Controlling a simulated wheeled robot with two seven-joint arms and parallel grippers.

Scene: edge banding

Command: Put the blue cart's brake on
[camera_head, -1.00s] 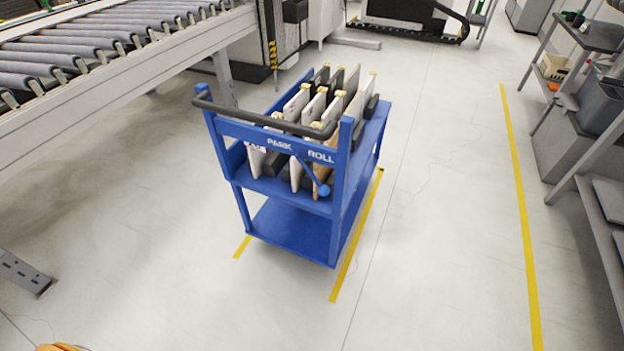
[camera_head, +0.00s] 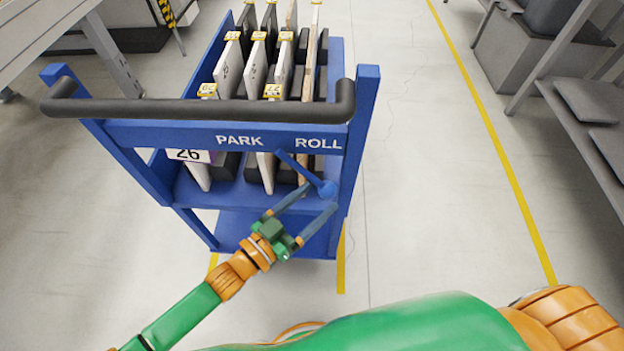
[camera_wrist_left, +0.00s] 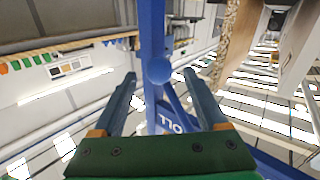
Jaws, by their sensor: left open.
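The blue cart (camera_head: 362,110) stands in front of me, with its black handle bar (camera_head: 200,110) nearest. Its front panel (camera_head: 180,133) reads PARK on the left and ROLL on the right. A blue brake lever (camera_head: 300,168) slants down to the right, its round knob (camera_head: 328,189) below ROLL. My left gripper (camera_head: 320,197) is open, its fingers reaching toward the knob from below. In the left wrist view, the knob (camera_wrist_left: 158,70) shows between the tips of the open fingers; contact cannot be told. My right gripper is not in view.
Several upright panels (camera_head: 228,75) stand in the cart, and a label (camera_head: 190,155) reads 26. A roller conveyor frame (camera_head: 110,55) is at the left and a grey rack (camera_head: 570,130) at the right. The floor right of the cart is clear.

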